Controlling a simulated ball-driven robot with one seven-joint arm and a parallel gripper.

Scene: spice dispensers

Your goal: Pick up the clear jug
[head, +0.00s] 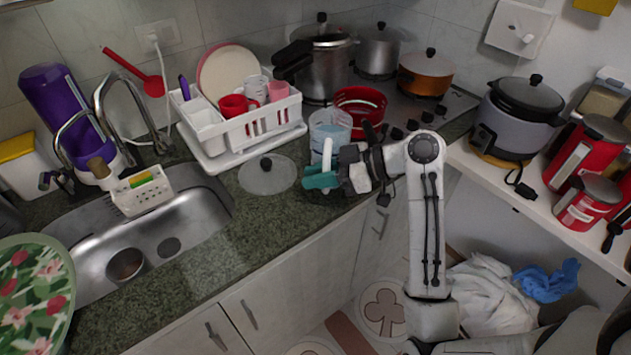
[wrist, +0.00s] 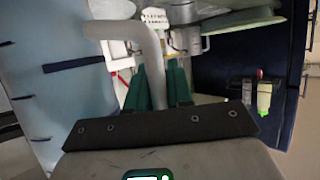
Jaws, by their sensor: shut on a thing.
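The clear jug (head: 330,124) is upright at the counter's right part, with a pale bluish body and a white handle facing me. In the wrist view its body (wrist: 72,95) fills the left side, and its handle (wrist: 152,48) runs down between the fingers. My gripper (head: 320,178) has teal fingers and is at the handle in the head view. In the wrist view the fingers of my gripper (wrist: 160,80) are shut on the handle, one on each side. I cannot tell whether the jug's base touches the counter, as the gripper partly hides it.
A glass lid (head: 267,174) lies on the counter left of the jug. A white dish rack (head: 250,125) with cups stands behind it. A red pot (head: 360,103) is close behind the jug on the right. The counter (head: 245,225) in front is clear, left to the sink (head: 150,240).

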